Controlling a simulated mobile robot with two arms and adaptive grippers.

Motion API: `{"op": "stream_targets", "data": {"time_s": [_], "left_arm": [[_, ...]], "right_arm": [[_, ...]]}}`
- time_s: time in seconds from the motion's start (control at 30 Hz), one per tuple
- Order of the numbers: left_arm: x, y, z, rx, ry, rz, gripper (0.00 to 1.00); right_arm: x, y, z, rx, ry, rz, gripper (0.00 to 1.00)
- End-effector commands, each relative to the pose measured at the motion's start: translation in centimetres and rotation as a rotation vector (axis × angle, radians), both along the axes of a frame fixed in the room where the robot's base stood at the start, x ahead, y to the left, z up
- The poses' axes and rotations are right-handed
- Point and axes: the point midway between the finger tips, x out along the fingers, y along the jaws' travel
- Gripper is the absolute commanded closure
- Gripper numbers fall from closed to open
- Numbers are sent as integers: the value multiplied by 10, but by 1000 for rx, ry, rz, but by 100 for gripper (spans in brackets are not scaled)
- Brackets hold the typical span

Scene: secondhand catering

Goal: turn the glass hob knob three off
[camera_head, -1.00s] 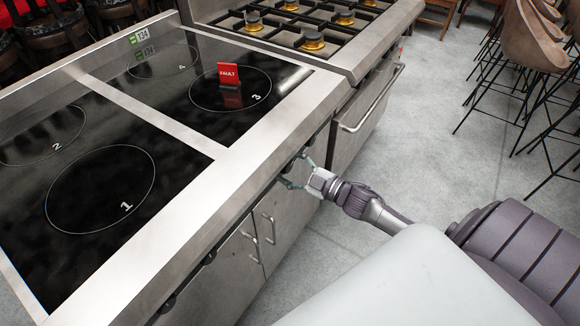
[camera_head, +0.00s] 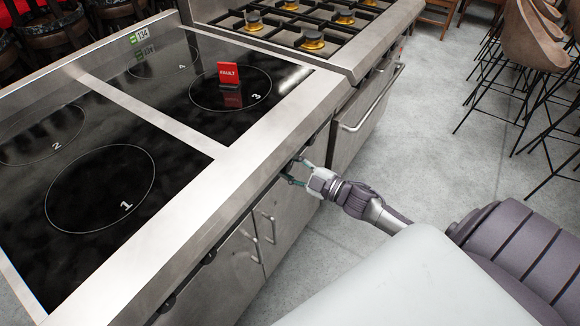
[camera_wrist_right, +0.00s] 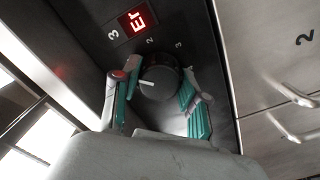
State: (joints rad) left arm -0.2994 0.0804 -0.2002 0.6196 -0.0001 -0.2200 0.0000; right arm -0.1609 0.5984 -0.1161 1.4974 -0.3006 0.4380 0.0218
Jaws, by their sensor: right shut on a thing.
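The glass hob (camera_head: 185,125) has rings marked 1 to 4; a red FAULT sign (camera_head: 228,76) stands on ring 3. The right wrist view shows a round dark knob (camera_wrist_right: 160,88) on the front panel beside a printed 3. Its white pointer line faces left in that view, away from the printed 2 and 3 on the dial. A red display (camera_wrist_right: 138,18) above reads "Er". My right gripper (camera_head: 297,171) is at the hob's front edge, its teal fingers (camera_wrist_right: 162,84) shut on the knob from both sides. My left gripper is out of view.
More knobs (camera_head: 209,257) line the front edge towards the lower left. Cabinet doors with handles (camera_head: 268,228) lie below. A gas range (camera_head: 330,45) with an oven handle (camera_head: 370,105) adjoins at the back. Stools (camera_head: 530,45) stand right; the floor (camera_head: 440,130) between is clear.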

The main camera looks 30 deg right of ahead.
Motion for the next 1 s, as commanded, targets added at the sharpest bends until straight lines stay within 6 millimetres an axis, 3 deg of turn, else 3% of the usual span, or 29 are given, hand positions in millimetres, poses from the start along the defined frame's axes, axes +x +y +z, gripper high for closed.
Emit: {"op": "stream_targets", "data": {"time_s": [0.6, 1.0], "left_arm": [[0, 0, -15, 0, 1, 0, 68], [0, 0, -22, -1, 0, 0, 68]], "right_arm": [[0, 0, -1, -485, -201, 2, 91], [0, 0, -1, -674, -279, 2, 91]]}}
